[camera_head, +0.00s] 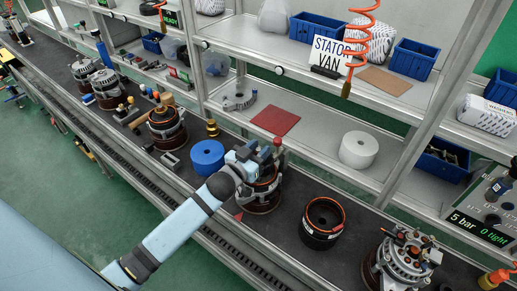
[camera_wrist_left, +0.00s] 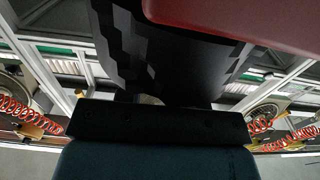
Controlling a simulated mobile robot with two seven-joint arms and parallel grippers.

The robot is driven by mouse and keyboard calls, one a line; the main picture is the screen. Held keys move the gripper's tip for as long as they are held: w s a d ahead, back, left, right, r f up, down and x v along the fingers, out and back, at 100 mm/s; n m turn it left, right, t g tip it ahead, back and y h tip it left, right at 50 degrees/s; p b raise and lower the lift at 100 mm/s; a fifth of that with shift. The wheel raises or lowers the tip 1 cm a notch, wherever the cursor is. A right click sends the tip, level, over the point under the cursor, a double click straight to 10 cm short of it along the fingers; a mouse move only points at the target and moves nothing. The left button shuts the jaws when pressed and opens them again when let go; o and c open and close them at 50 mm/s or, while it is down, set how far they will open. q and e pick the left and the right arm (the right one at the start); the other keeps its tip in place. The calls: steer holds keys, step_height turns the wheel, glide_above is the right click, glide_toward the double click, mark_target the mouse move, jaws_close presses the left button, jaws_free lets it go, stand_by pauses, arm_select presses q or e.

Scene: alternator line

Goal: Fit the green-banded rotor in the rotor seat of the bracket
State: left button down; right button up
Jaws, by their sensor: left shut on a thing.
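My left gripper (camera_head: 268,157) reaches in from the lower left and is over an alternator assembly (camera_head: 262,196) on the bench. It is shut on a dark part, mostly hidden by the gripper in the head view. The left wrist view shows a black, stepped surface (camera_wrist_left: 160,55) and a dull red surface (camera_wrist_left: 240,18) close to the camera. I see no green band, so I cannot tell whether this is the rotor. The rotor seat is hidden too, and I cannot tell whether the part touches the assembly. My right gripper is out of view.
A blue spool (camera_head: 207,157) stands just left of the gripper. A black ring with a copper-coloured rim (camera_head: 323,218) and another alternator (camera_head: 402,262) stand to the right. A metal shelf with blue bins and a white roll (camera_head: 358,149) runs behind. Bare bench shows between the pieces.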

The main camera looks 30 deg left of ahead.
arm_select(q)
steer(key=shift+f+b, duration=0.3)
steer(key=shift+b, duration=0.05)
